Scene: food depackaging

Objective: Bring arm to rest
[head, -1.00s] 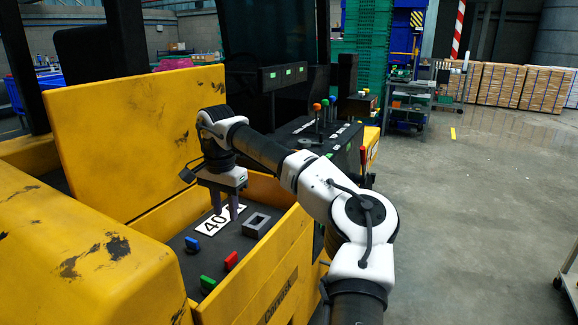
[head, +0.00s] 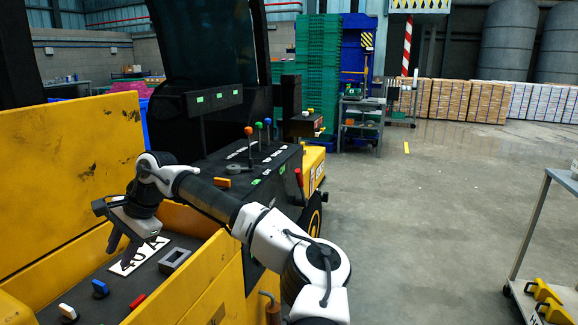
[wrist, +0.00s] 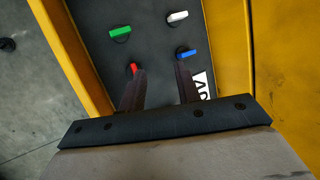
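My arm reaches over the yellow machine's open compartment. My gripper (head: 122,250) is tilted above the dark panel inside it. In the wrist view my gripper (wrist: 160,75) is open, with two dark fingers apart and nothing between them. Below lie a red switch (wrist: 133,68), a blue switch (wrist: 187,54), a green switch (wrist: 120,32) and a white switch (wrist: 177,16). A white number plate (wrist: 202,87) is partly hidden by my gripper.
The yellow compartment wall (head: 215,275) stands close beside my arm. A grey square frame (head: 174,260) sits on the panel. Levers (head: 258,130) rise from the console beyond. A cart (head: 545,230) stands at right; the floor (head: 430,200) between is clear.

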